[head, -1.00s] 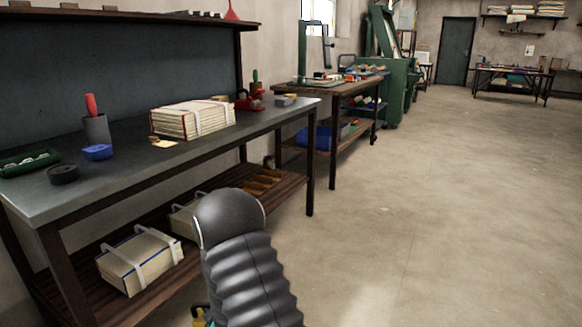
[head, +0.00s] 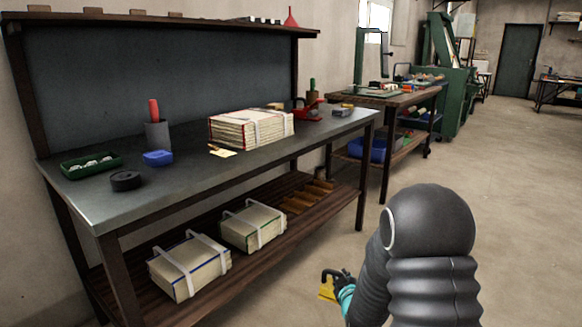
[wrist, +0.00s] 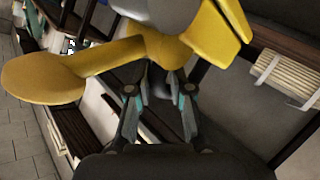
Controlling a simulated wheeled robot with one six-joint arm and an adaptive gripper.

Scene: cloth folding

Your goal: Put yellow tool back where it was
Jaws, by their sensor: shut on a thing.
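The yellow tool (wrist: 120,60) fills the upper part of the wrist view, with a broad rounded end at left and a wider angular part at upper right. My gripper (wrist: 158,88) is shut on its middle, between two fingers with grey and teal pads. In the head view, my gripper (head: 340,284) is low in front of the workbench's lower shelf, partly hidden by my own arm. A small piece of the yellow tool (head: 327,290) shows there beside the black fingers.
Open floor (head: 520,190) lies right.

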